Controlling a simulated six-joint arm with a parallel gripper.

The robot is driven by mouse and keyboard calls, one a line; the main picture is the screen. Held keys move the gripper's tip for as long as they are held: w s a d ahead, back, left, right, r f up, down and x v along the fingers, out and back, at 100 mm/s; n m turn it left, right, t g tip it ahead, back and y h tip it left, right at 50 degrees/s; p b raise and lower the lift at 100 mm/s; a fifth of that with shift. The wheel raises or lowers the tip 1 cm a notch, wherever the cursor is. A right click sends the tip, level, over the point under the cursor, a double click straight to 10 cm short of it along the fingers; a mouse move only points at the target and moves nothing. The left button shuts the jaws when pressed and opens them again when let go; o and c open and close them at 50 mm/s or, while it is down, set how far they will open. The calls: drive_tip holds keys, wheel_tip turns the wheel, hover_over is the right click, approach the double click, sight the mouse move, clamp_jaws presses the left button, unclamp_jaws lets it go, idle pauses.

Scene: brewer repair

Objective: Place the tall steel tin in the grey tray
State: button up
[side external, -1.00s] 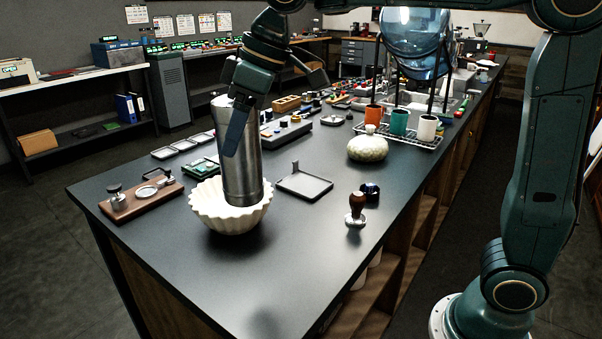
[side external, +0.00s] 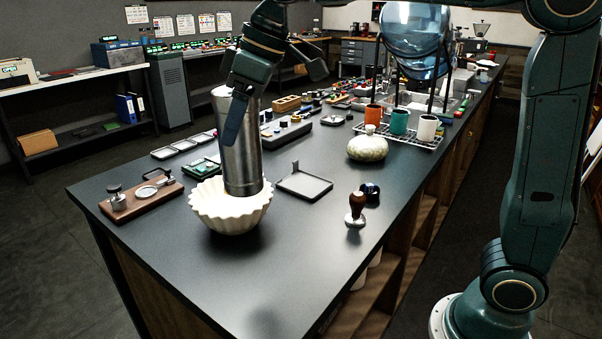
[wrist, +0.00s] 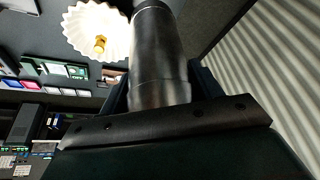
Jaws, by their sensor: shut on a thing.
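The tall steel tin (side external: 241,150) is a brushed metal cylinder, held nearly upright with a slight tilt. My gripper (side external: 237,115) is shut on its upper part; one finger shows along its side. The tin also fills the middle of the wrist view (wrist: 157,55). In the side view its lower end overlaps the white fluted bowl (side external: 230,217); in the wrist view it is beside the bowl. The grey tray (side external: 305,187) lies flat on the counter to the right of the tin, with a small upright post at its back corner. It looks empty.
A wooden stand with metal parts (side external: 142,196) is at the left edge. A green circuit board (side external: 204,168) lies behind the bowl. A tamper (side external: 355,210) and a round pale jar (side external: 367,147) stand right of the tray. The counter's near part is clear.

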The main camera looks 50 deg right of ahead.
drive_tip(key=w+d+m+h, duration=0.1)
drive_tip(key=w+d+m, duration=0.2)
drive_tip(key=d, duration=0.8)
drive_tip(key=w+d+m+h, duration=0.1)
drive_tip(key=w+d+m, duration=0.3)
drive_tip(key=d, duration=0.7)
drive_tip(key=w+d+m+h, duration=0.1)
drive_tip(key=w+d+m, duration=0.2)
drive_tip(key=d, duration=0.8)
drive_tip(key=shift+w+r+m+t+h, duration=0.3)
drive_tip(key=shift+w+r+t+h, duration=0.1)
drive_tip(key=shift+w, duration=0.25)
drive_tip(key=shift+d, duration=0.1)
wheel_tip(320, 180, down, 16)
drive_tip(key=shift+r, duration=0.15)
drive_tip(key=shift+c, duration=0.2)
drive_tip(key=shift+f, duration=2.25)
